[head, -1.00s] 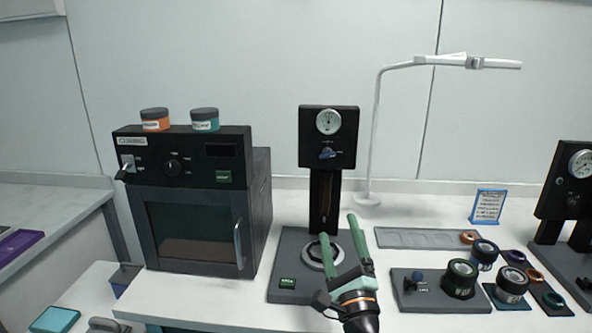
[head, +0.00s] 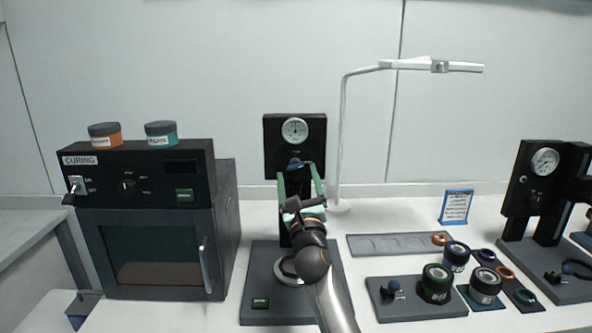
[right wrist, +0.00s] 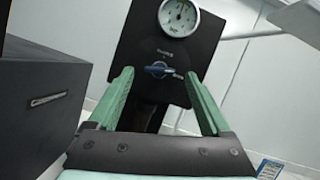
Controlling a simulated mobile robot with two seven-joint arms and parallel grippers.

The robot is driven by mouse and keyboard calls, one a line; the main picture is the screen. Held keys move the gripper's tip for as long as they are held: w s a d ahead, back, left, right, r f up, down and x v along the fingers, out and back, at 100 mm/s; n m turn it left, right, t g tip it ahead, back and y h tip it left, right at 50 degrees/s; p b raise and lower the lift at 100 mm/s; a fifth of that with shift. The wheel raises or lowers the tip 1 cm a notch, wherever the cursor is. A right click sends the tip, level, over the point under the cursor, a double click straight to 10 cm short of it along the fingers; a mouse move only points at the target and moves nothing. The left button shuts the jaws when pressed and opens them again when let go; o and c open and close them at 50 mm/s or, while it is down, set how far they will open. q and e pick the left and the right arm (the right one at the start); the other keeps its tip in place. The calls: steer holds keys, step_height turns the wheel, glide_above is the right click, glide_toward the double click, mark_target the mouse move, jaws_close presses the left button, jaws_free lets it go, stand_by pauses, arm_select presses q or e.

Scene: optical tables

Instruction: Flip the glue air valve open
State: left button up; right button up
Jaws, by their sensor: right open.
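The glue station's black panel (head: 311,136) carries a round white gauge (head: 294,130) with a small blue valve lever (head: 295,164) below it. In the right wrist view the blue valve lever (right wrist: 158,70) lies roughly sideways under the gauge (right wrist: 178,17). My right gripper (head: 298,175) is open, its two green fingers raised in front of the panel. In the right wrist view the lever shows between and beyond the fingertips of my right gripper (right wrist: 160,76); I see no contact. My left gripper is not in view.
A black curing oven (head: 150,245) stands left, with an orange-labelled jar (head: 105,135) and a teal-labelled jar (head: 161,134) on top. A white lamp (head: 343,130) stands behind right. A second gauge station (head: 545,190) and several dark jars are to the right.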

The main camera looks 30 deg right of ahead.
mark_target(295, 166)
steer(key=shift+x, duration=1.3)
jaws_close()
steer(key=m+h+b, duration=0.1)
steer(key=m+b, duration=0.1)
steer(key=m, duration=0.1)
steer(key=shift+a+f+g+h+b, duration=0.1)
steer(key=shift+f+g+h+b, duration=0.2)
steer(key=shift+g+h, duration=0.1)
steer(key=shift+r+m, duration=0.1)
steer(key=shift+m, duration=0.5)
steer(key=shift+g+h+b, duration=0.3)
steer(key=shift+r+m, duration=0.1)
steer(key=shift+m, duration=0.2)
steer(key=shift+c, duration=0.5)
jaws_free()
steer(key=shift+o, duration=0.5)
